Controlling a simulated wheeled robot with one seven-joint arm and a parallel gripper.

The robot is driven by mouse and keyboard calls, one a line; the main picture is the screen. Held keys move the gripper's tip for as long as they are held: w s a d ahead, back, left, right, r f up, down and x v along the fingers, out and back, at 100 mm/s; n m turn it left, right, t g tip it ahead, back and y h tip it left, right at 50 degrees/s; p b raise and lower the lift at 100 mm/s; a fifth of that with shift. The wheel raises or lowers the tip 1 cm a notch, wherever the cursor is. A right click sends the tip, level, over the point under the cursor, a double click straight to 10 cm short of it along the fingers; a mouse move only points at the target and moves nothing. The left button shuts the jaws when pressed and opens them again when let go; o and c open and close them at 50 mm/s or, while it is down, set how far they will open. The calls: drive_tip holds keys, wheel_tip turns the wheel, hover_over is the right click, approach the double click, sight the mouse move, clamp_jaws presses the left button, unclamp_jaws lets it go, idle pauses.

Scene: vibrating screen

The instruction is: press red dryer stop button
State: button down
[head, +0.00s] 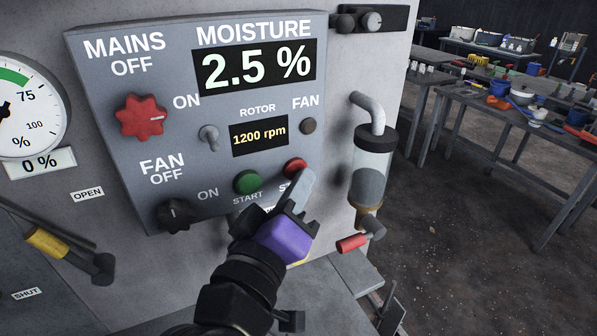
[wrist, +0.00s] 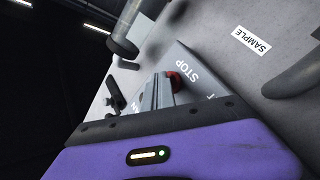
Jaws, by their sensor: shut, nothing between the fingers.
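The red stop button (head: 295,167) is at the lower right of the grey control panel (head: 190,90), right of the green start button (head: 247,182). My gripper (head: 303,182) is shut and empty, with its fingertips just below and in front of the red button, partly covering its label. In the wrist view the red button (wrist: 175,80) shows just beyond the fingertips (wrist: 163,85), beside the word STOP. Whether the fingertips touch the button I cannot tell.
A red star-shaped mains knob (head: 141,117), a toggle switch (head: 209,137) and a black fan knob (head: 173,214) are on the same panel. A glass cylinder with a pipe (head: 371,165) stands right of the panel. Cluttered tables (head: 500,110) stand farther right.

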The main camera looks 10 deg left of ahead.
idle(0.6)
drive_tip(key=shift+s+d, duration=0.45)
drive_tip(key=shift+s, duration=0.2)
drive_tip(key=shift+s+d+p, duration=0.25)
drive_tip(key=shift+s+d, duration=0.45)
drive_tip(key=shift+s, duration=0.35)
drive_tip(key=shift+s+d+p, duration=0.2)
drive_tip(key=shift+s+d, duration=0.5)
drive_tip(key=shift+s, duration=0.35)
